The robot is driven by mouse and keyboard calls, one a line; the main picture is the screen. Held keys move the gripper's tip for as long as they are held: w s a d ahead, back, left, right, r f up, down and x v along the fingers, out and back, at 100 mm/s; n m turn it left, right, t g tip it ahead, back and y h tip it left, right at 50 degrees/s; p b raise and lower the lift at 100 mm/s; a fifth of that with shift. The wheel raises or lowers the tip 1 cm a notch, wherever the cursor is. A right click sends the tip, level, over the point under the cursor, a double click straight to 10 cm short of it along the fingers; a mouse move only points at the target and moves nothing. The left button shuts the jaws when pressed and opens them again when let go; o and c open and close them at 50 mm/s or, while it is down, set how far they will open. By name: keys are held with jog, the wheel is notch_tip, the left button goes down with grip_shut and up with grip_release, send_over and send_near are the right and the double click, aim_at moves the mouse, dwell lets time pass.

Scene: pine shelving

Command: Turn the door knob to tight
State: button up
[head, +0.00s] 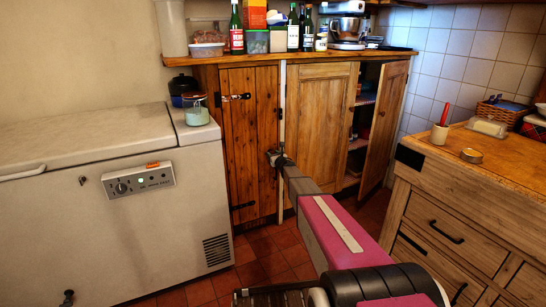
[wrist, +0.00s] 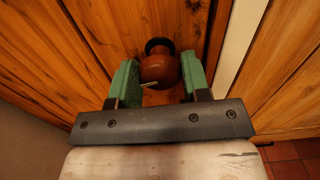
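The door knob (wrist: 160,68) is a round reddish-brown knob with a dark part at its far end, on an orange-brown plank door. A short pale line shows on the knob's near side, tilted a little from level. In the head view my gripper (head: 279,156) is at the right edge of the narrow left cabinet door (head: 250,145), which is closed. The knob is hidden there by my gripper.
A wider cabinet door (head: 322,125) stands to the right, and the far right door (head: 384,128) hangs open. A white chest freezer (head: 120,235) is at left. A wooden drawer counter (head: 455,205) is at right. Bottles and a mixer (head: 347,25) stand on the cabinet top.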

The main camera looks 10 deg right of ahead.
jog(key=shift+m, duration=0.3)
jog(key=shift+c, duration=0.4)
jog(key=m, duration=2)
dwell(0.5)
jog(key=o, duration=0.9)
